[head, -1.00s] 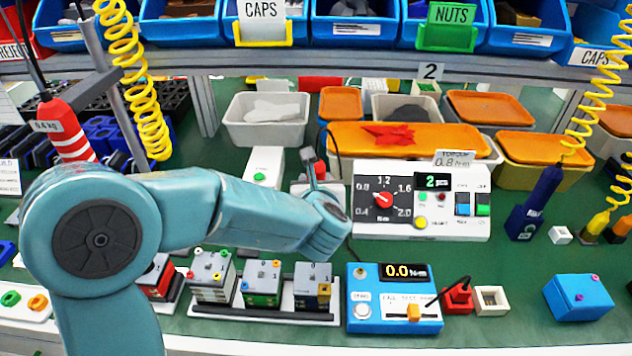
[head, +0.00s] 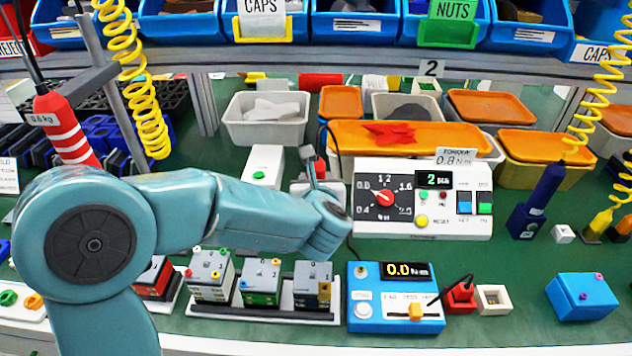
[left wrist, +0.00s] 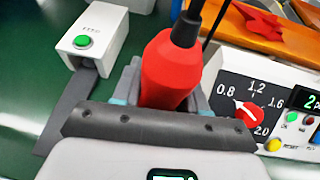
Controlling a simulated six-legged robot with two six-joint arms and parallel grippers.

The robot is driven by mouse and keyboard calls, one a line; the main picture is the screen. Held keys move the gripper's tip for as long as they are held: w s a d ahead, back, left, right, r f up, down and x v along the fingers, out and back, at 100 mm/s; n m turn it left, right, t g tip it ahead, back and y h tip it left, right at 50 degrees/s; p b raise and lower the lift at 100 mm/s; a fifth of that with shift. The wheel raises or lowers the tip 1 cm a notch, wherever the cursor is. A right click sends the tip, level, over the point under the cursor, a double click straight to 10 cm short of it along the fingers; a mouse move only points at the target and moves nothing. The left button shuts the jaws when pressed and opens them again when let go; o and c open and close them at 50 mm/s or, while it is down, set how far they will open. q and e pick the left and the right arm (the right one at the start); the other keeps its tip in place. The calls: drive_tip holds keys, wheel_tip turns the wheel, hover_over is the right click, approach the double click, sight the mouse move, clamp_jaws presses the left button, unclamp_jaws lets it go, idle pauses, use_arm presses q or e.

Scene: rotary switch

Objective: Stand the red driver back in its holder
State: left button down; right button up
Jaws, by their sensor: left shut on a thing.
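The red driver (left wrist: 170,68) is upright in the left wrist view, with a dark top and cable. My left gripper (left wrist: 165,95) is shut on it, with a jaw on each side. In the head view, my left arm reaches right to the torque unit, and its wrist hides most of the gripper; a small red part of the driver (head: 320,168) shows above it. The driver's lower end is hidden. I cannot tell which holder is its own. My right gripper is not in view.
The white torque unit (head: 424,226) with its red dial is just right of my wrist. A blue meter (head: 362,326) and several switch boxes stand in front. A blue driver (head: 545,190) stands in a holder at right, beside a small white block (head: 562,233). Bins (head: 265,135) line the back.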

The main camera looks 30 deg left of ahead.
use_arm(q)
drive_tip(key=c, duration=0.5)
unclamp_jaws()
drive_tip(key=shift+f, duration=0.1)
drive_tip(key=shift+s+d, duration=0.1)
drive_tip(key=v, duration=1.6)
drive_tip(key=shift+p, duration=0.4)
drive_tip(key=shift+s, duration=0.15)
